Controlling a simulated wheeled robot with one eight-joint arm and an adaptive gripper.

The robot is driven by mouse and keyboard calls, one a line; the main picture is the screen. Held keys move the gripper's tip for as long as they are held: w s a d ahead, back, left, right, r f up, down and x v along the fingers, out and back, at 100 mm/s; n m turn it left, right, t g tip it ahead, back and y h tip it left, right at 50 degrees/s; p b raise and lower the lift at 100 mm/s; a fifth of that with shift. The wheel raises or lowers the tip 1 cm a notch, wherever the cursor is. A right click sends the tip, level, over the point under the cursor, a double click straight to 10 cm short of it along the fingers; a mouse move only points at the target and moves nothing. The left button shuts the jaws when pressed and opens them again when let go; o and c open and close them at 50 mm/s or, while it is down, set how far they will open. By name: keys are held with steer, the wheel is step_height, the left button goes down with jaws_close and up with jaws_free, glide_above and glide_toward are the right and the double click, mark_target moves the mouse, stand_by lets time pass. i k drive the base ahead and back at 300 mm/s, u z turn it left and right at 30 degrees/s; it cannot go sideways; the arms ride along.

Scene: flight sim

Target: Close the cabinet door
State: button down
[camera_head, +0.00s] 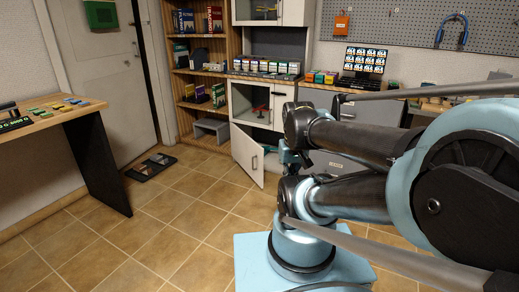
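A white cabinet (233,96) stands at the back, near the middle of the camera_head view. Its lower left door (246,154) stands open, swung out over the floor, with a dark handle near its free edge. The opening above and behind the door shows a shelf with a red item (261,111). My gripper (286,160) is a small teal and dark shape just right of the door, partly hidden by my arm. I cannot tell whether it touches the door, or whether its fingers are open or shut.
A wooden bookshelf (175,75) stands left of the cabinet. A table (60,114) with small items is at the left. A dark mat (151,166) lies by the room door (108,70). A workbench with a laptop (363,62) is at the right. The tiled floor (165,225) in front is clear.

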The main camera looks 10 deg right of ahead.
mark_target(249, 154)
steer(key=i, duration=0.95)
steer(key=u, duration=0.05)
